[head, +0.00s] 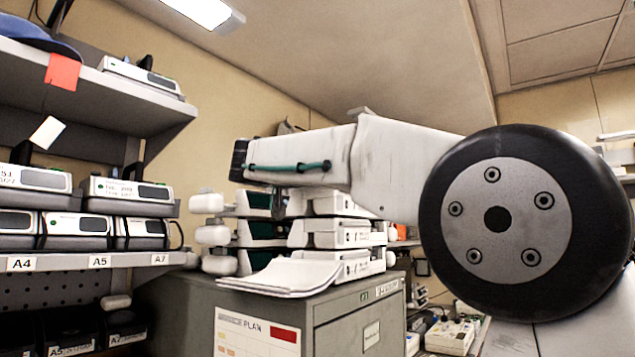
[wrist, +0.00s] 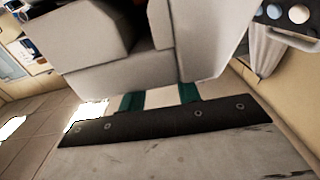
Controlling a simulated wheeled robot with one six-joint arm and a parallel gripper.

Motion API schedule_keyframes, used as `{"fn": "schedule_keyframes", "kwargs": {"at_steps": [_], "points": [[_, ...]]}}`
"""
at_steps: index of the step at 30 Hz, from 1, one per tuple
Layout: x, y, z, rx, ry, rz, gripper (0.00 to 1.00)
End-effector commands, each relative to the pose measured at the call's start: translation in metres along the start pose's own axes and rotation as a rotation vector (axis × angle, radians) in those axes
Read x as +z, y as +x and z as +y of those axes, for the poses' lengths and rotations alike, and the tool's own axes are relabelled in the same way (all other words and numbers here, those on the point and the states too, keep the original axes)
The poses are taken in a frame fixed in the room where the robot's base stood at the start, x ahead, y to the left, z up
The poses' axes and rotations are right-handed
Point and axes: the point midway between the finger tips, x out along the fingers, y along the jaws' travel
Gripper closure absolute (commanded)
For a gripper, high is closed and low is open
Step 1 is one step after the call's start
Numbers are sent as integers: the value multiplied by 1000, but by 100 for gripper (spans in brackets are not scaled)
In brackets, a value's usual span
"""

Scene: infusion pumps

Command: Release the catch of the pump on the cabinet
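Several white pumps with dark green-edged screens (head: 342,235) are stacked on the grey cabinet (head: 345,310), behind and below my arm. White rounded knobs (head: 213,235) stick out at the left of the stack. A catch cannot be made out. My white arm link with a green cable reaches left across the head view, in front of the top of the stack, and hides part of it. My gripper (wrist: 150,45) appears in the wrist view as pale grey blocks with a dark gap. Its fingertips are unclear. No contact with a pump is visible.
Shelves at the left hold more pumps (head: 128,190) above labels A4, A5 and A7. More equipment (head: 447,336) sits low to the right of the cabinet.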

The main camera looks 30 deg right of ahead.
Motion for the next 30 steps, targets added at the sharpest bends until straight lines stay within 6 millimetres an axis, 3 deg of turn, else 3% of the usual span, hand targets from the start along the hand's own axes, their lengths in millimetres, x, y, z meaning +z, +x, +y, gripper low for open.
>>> {"fn": "schedule_keyframes", "kwargs": {"at_steps": [7,10,11,17,22,29,30], "points": [[0,1,0,-1,0,0,67],[0,1,0,-1,0,-1,95],[0,0,0,-1,0,-1,100],[0,-3,0,-2,0,-1,100],[0,-22,-1,-3,0,-1,100],[0,-22,0,0,0,0,100],[0,-22,0,0,0,0,84]]}}
